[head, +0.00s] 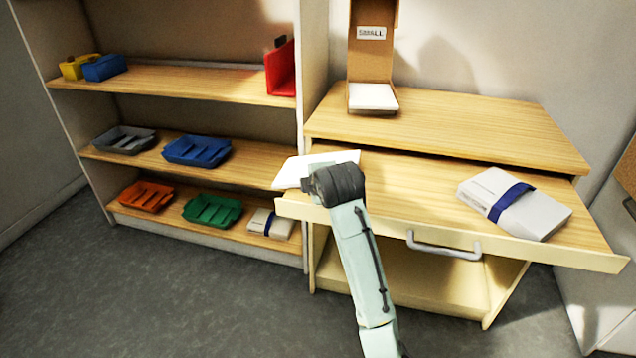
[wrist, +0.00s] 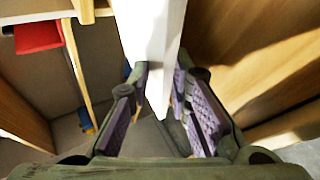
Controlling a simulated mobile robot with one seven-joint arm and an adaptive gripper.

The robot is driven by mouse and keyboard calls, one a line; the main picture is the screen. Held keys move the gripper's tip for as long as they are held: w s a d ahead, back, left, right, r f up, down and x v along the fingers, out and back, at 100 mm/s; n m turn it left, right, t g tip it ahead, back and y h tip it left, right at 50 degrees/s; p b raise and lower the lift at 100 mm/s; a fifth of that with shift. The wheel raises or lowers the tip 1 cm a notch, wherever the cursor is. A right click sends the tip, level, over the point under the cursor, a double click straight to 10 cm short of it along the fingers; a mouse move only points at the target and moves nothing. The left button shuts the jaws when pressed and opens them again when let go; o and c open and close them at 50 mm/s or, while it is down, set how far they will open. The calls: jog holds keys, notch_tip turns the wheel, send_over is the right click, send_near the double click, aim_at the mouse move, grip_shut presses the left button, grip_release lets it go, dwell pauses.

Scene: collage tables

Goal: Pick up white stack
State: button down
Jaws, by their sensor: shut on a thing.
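My gripper (wrist: 160,105) is shut on a white stack (wrist: 152,30), with a purple-lined finger on each side of it in the wrist view. In the head view the held white stack (head: 318,167) shows flat and pale beyond my dark wrist, over the left end of the pulled-out wooden drawer board. The fingers are hidden behind my wrist there. Another white stack with a blue band (head: 514,203) lies on the right of the drawer board (head: 400,200). A white stack (head: 372,97) also sits at the bottom of an upright cardboard box labelled SMALL (head: 357,50).
A shelf unit (head: 302,130) on the left holds several coloured trays, including a blue tray (head: 197,150), and a red bin (head: 281,70). A banded white stack (head: 270,224) lies on its lowest shelf. The upper tabletop (head: 480,130) is clear right of the box.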

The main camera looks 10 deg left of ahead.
jog(key=shift+a, duration=0.25)
jog(key=shift+f, duration=0.1)
jog(key=c, duration=1.4)
grip_release()
jog(key=shift+d, duration=0.1)
jog(key=v, duration=1.2)
jog(key=shift+c, duration=0.2)
